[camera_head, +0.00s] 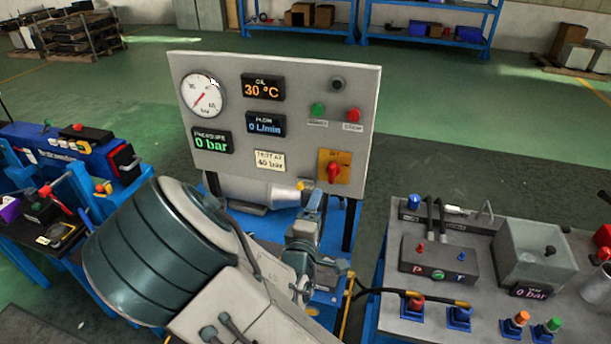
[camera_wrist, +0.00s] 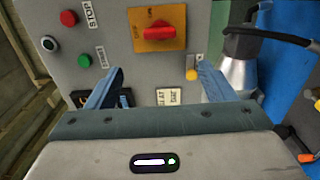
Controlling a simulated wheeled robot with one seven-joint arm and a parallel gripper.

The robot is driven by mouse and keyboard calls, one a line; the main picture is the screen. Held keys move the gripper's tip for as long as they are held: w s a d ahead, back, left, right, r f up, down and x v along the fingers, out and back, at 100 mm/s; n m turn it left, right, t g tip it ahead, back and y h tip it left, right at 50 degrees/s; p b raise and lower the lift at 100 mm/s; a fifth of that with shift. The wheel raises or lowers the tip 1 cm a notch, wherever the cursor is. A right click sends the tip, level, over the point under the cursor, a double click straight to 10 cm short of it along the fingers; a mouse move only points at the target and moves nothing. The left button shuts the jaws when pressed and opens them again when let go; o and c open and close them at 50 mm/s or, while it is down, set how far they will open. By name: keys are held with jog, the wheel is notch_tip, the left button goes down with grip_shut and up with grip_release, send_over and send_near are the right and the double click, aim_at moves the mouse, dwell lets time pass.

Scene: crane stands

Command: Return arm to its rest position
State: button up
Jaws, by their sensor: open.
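My arm reaches from the lower left of the head view toward the foot of a grey gauge panel (camera_head: 225,165). My gripper (camera_head: 312,212) is in front of the panel's lower right part, partly hidden by my own wrist. In the wrist view my gripper (camera_wrist: 158,84) is open, its two blue-grey fingers wide apart with nothing held between them. A red rotary knob on a yellow plate (camera_wrist: 158,34) lies past the fingertips. A small yellow-tipped part (camera_wrist: 191,73) shows beside the right finger; I cannot tell if they touch.
A silver fitting with a black hose (camera_wrist: 240,65) is close to the right finger. A grey bench (camera_head: 450,235) with a valve block, hoses and coloured plugs stands at right. A blue bench with tools (camera_head: 75,150) stands at left. Open green floor (camera_head: 480,110) lies behind.

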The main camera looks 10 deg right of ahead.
notch_tip(320, 180, down, 5)
jog(key=m+g+y, duration=0.3)
jog(key=m+g, duration=0.2)
jog(key=s+d+r+m+g+y, duration=0.2)
jog(key=s+d+r+m+g, duration=0.1)
jog(key=s+r, duration=0.4)
jog(key=s+d+r+m+g+y, duration=0.1)
jog(key=s+d+r+m+g, duration=0.2)
jog(key=s, duration=1.1)
notch_tip(320, 180, up, 4)
jog(key=m+g, duration=0.2)
jog(key=shift+m+y, duration=0.4)
